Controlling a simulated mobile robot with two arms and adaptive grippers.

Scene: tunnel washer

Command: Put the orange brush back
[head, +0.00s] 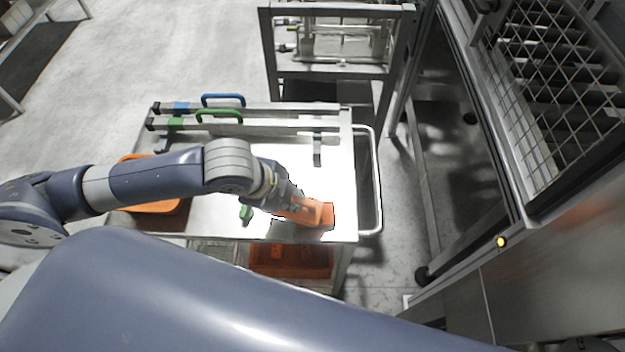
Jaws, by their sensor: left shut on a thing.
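The orange brush (326,214) is at the front right part of the metal trolley top (270,160). My left gripper (304,209) reaches in from the left and is shut on the brush. I cannot tell whether the brush touches the trolley top or is held just above it. The fingers and the near side of the brush overlap, so its full shape is partly hidden. My right gripper is out of the picture.
An orange container (155,207) sits at the trolley's left, partly behind my arm. A small green item (246,214) lies near the brush. Blue-handled (223,99) and green-handled (219,115) tools lie at the back. An orange crate (290,262) is below. The washer (570,250) stands right.

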